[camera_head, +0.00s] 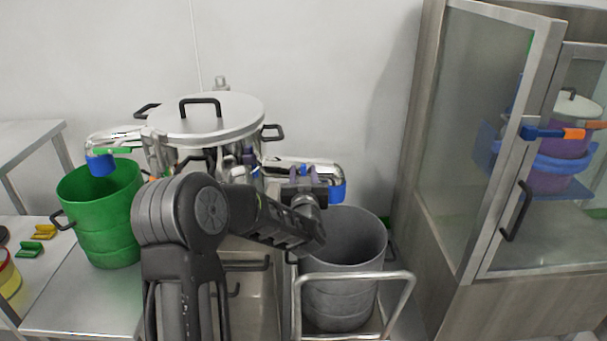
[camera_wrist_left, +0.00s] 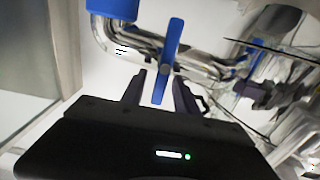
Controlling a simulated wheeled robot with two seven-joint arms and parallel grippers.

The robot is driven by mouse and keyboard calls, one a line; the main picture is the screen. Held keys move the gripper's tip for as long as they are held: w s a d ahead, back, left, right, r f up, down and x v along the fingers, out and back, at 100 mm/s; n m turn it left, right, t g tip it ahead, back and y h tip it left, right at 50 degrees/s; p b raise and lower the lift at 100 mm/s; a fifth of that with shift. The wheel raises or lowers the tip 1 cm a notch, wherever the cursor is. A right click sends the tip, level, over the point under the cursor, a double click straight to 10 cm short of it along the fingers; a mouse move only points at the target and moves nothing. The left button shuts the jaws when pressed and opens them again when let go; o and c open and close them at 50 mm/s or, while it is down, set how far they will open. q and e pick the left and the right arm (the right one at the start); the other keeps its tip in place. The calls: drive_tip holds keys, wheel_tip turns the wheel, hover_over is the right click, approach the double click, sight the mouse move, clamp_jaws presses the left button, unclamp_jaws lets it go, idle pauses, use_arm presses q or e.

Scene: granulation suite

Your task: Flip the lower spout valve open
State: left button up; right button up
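A steel vessel (camera_head: 220,122) with a lid has two spouts with blue ends, the left one (camera_head: 110,135) higher in the picture than the right one (camera_head: 315,168). My left gripper (camera_head: 305,180) is at the right spout, above the grey bin. In the left wrist view, a blue valve lever (camera_wrist_left: 168,55) stands across the steel spout pipe (camera_wrist_left: 125,45). Its near end lies between the two fingers of my left gripper (camera_wrist_left: 160,88), which are apart, with gaps visible beside the lever. My arm hides part of the vessel. My right gripper is not seen.
A grey bin (camera_head: 345,250) stands below the right spout, behind a metal cart rail (camera_head: 355,277). A green bucket (camera_head: 98,215) stands on a steel table under the left spout. A glass-doored cabinet (camera_head: 500,130) with a purple bucket (camera_head: 548,180) is at the right.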

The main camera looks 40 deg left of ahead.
use_arm(q)
drive_tip(key=shift+c, duration=0.4)
clamp_jaws()
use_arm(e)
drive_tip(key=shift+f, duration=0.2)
